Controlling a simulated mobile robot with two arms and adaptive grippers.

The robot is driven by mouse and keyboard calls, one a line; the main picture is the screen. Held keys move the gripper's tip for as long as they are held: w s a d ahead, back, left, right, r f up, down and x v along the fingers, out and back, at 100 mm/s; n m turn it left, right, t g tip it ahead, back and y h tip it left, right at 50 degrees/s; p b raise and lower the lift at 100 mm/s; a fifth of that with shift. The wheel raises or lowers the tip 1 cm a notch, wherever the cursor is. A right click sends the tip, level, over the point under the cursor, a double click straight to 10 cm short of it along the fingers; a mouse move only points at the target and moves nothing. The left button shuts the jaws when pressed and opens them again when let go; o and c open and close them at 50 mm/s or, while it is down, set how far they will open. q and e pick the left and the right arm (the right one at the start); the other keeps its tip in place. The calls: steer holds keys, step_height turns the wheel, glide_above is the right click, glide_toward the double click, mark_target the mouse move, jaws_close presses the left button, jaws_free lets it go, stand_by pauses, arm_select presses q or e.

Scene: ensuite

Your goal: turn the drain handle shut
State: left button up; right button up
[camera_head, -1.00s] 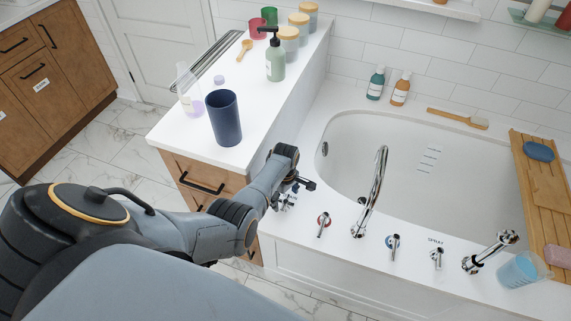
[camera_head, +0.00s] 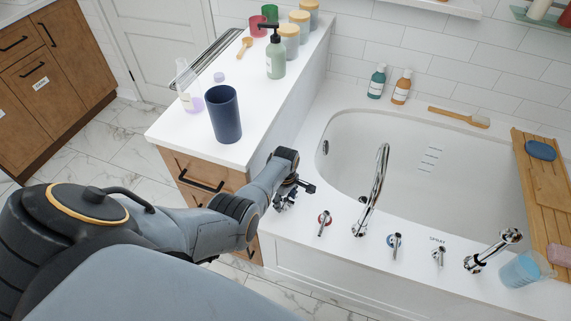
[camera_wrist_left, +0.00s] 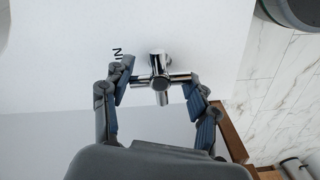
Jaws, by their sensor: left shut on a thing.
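The drain handle (camera_wrist_left: 160,82) is a chrome cross-shaped handle on the white tub deck, seen in the left wrist view. Part of a dark printed label shows beside it. My left gripper (camera_wrist_left: 158,90) is shut on the handle, with one finger on each side of its crossbar. In the head view my left gripper (camera_head: 291,190) is down at the near left corner of the tub deck and hides much of the handle. My right gripper is not in view.
A red-marked tap handle (camera_head: 324,222) and the curved chrome spout (camera_head: 377,185) stand just right of my gripper. The white counter (camera_head: 190,128) with a navy cup (camera_head: 225,115) rises to the left. The bathtub (camera_head: 420,165) is empty.

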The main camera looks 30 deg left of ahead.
arm_select(q)
steer(key=shift+m, duration=0.3)
steer(key=m, duration=0.4)
steer(key=shift+s+p, duration=0.1)
steer(key=shift+p, duration=0.3)
steer(key=m, duration=0.9)
steer(key=shift+f, duration=0.1)
steer(key=shift+m, duration=2.1)
steer(key=shift+d, duration=0.1)
steer(key=o, duration=1.1)
steer(key=shift+o, duration=0.2)
